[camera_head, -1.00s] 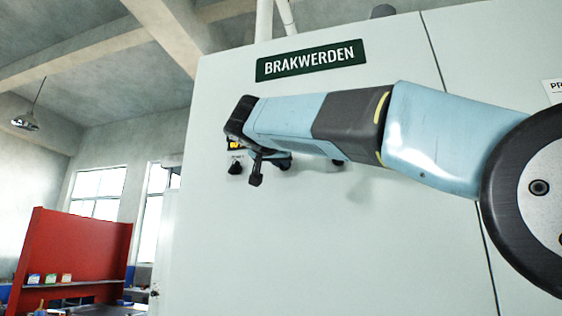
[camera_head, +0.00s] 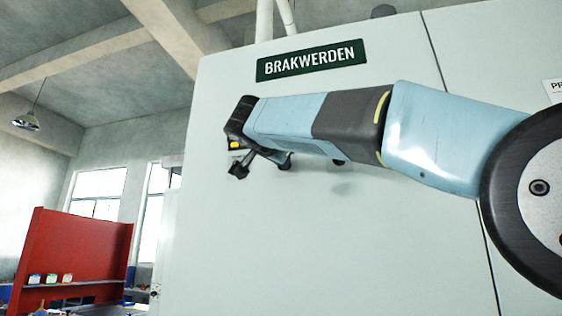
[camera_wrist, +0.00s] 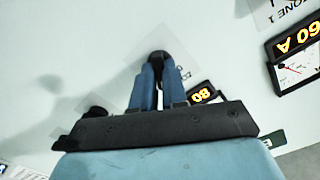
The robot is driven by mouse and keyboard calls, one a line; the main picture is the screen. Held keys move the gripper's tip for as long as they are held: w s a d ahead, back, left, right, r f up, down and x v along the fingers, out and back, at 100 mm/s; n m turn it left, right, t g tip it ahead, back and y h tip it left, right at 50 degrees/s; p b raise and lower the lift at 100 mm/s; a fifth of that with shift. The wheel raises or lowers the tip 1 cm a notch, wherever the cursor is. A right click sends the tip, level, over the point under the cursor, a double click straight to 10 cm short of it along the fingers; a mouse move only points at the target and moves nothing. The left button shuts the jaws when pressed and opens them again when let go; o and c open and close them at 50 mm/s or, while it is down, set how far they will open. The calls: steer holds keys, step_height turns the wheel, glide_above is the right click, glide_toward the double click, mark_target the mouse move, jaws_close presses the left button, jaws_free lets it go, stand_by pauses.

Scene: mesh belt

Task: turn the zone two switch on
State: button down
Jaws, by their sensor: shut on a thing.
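In the wrist view, my gripper (camera_wrist: 157,68) has its two blue fingers close together, shut on a black switch knob (camera_wrist: 158,55) on the pale cabinet front. The fingers hide much of the knob, so its pointer direction is unclear. A label beside it is mostly covered and cannot be read fully. A "ZONE 1" label (camera_wrist: 284,10) is at the upper right, tilted. In the head view, my arm lies across the cabinet (camera_head: 330,230), and the fingertips are hard to make out there.
An amber display (camera_wrist: 201,93) reads 80, and another display (camera_wrist: 298,38) reads 60 A above a needle gauge (camera_wrist: 298,70). Another dark round part (camera_wrist: 95,112) sits left of my gripper. A red panel (camera_head: 75,255) stands far left.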

steer(key=shift+f, duration=0.1)
steer(key=c, duration=1.2)
jaws_free()
steer(key=shift+o, duration=0.2)
steer(key=shift+s, duration=0.1)
steer(key=v, duration=1.3)
steer(key=shift+s, duration=0.2)
steer(key=shift+a, duration=0.1)
